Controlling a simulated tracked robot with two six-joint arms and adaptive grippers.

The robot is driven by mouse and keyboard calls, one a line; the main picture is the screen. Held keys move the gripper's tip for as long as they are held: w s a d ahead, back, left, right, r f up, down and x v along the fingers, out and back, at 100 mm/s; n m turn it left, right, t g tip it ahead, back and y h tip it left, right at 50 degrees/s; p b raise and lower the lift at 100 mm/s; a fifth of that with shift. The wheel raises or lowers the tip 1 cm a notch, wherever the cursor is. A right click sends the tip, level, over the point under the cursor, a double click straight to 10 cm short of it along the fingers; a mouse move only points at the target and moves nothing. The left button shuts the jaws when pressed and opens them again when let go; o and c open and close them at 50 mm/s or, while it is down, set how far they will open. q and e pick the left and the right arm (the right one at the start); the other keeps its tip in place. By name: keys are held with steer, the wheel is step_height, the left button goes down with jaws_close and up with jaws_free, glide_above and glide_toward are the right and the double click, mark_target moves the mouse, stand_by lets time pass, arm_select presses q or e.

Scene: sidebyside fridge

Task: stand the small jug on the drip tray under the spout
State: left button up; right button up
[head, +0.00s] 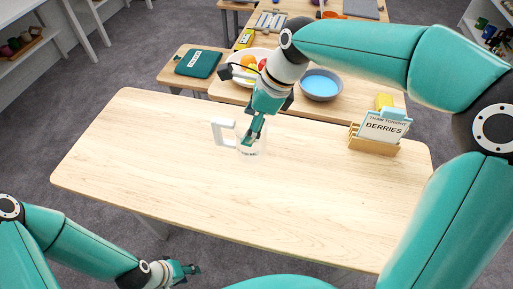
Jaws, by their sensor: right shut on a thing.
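A small clear jug with a pale, squarish handle (220,132) stands on or just above the wooden table (165,165), near its back middle. The handle points left. My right gripper (250,141) reaches down from above and is shut on the jug, its fingers at the jug's upper part and covering some of it. I cannot tell if the jug's base touches the table. My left gripper (190,269) is low at the front left, off the table's front edge and away from the jug; its jaws are too small to read. No drip tray or spout is visible.
A wooden box of cards marked BERRIES (378,135) stands at the table's right. Behind, a lower table holds a blue-grey bowl (321,86) and a fruit bowl partly behind my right arm. A green book (198,64) lies on a stool. The table's left and front are clear.

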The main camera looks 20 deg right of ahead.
step_height(320, 180, down, 10)
steer(key=shift+r, duration=0.2)
stand_by(0.3)
steer(key=o, duration=1.5)
